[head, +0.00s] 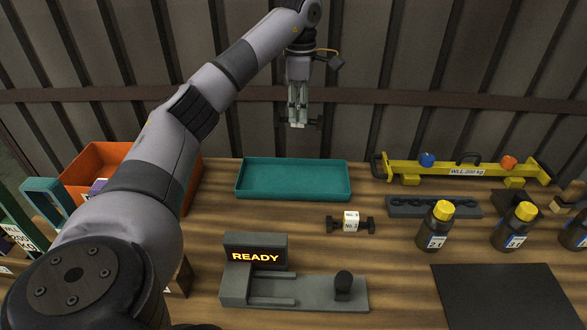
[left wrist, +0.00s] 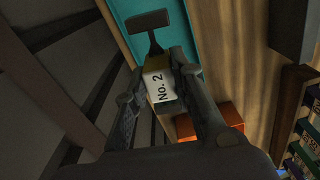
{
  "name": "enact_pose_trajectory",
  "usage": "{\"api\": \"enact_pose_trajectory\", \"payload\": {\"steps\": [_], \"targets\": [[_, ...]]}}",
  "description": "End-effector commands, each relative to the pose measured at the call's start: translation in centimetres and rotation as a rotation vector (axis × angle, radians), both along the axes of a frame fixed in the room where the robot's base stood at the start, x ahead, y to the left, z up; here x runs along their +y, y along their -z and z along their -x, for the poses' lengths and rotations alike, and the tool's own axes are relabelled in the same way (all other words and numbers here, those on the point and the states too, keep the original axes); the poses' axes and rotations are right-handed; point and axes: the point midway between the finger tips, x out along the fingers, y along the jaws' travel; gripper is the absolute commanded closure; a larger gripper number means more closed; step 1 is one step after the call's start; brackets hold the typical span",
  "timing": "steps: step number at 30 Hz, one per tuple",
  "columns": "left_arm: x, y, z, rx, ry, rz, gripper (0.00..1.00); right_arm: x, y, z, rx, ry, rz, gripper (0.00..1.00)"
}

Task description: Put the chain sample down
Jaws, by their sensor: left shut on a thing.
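My left gripper (head: 297,121) is shut on a chain sample (left wrist: 158,84), a piece with dark end pieces and a white label reading "No. 2". In the head view the gripper points down and holds the sample in the air at the back, above the far side of the teal tray (head: 265,191). The fingers mostly hide the sample there; its dark ends stick out at both sides. The tray (left wrist: 193,35) looks empty. A second labelled sample (head: 351,221) lies on the table in front of the tray. My right gripper is not in view.
An orange bin (head: 100,160) stands left of the tray. A grey device (head: 255,252) with a "READY" display is at the front. A yellow bar (head: 440,170), a dark rack (head: 405,208) and bottles (head: 435,232) are on the right. A corrugated wall stands behind.

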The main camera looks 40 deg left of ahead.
Motion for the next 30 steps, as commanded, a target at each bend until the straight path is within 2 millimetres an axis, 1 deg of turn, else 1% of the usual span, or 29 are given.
{"api": "enact_pose_trajectory", "payload": {"steps": [1,2,5,8,11,18,21,24,30], "targets": [[0.7,-0.1,0.1,-0.003,-0.058,0.003,1.00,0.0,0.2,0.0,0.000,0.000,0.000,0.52],[1.1,-0.1,0.1,-0.002,-0.083,0.002,1.00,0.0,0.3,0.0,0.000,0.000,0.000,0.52],[1.5,0.9,0.2,0.002,-0.127,0.001,1.00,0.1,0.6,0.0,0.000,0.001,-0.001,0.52],[1.6,3.1,0.3,0.004,-0.133,0.001,1.00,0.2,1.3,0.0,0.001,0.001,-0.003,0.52],[1.6,5.5,0.4,0.007,-0.132,-0.002,1.00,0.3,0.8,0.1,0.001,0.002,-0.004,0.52],[1.6,11.7,0.4,0.004,-0.129,0.000,1.00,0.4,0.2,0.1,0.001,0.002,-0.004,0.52],[1.5,13.7,0.3,0.003,-0.128,-0.001,1.00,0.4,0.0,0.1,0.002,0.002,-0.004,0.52],[1.5,14.9,0.3,0.000,-0.127,0.000,1.00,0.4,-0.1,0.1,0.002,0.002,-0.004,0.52],[1.5,16.3,0.3,0.000,-0.128,0.001,1.00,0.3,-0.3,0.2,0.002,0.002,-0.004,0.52]]}}
